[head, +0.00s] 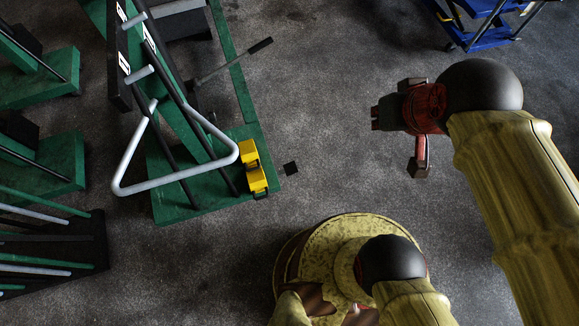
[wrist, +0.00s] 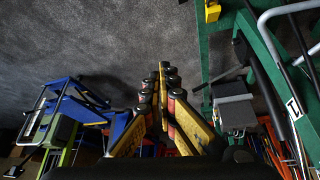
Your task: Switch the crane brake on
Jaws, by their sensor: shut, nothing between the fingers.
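The crane (head: 200,150) is a green frame with a white triangular handle (head: 175,182) at the left of the head view. Whether the brake is on or off I cannot tell. One yellow block (wrist: 212,11) also shows at the top of the wrist view. My gripper (head: 378,116) is to the right of the crane and apart from it, over bare floor. In the wrist view its fingers (wrist: 164,68) are together and empty.
A lever with a black grip (head: 235,60) sticks out from the crane to the upper right. Blue trolleys (head: 490,25) stand at the top right. Open floor lies between the crane and my gripper.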

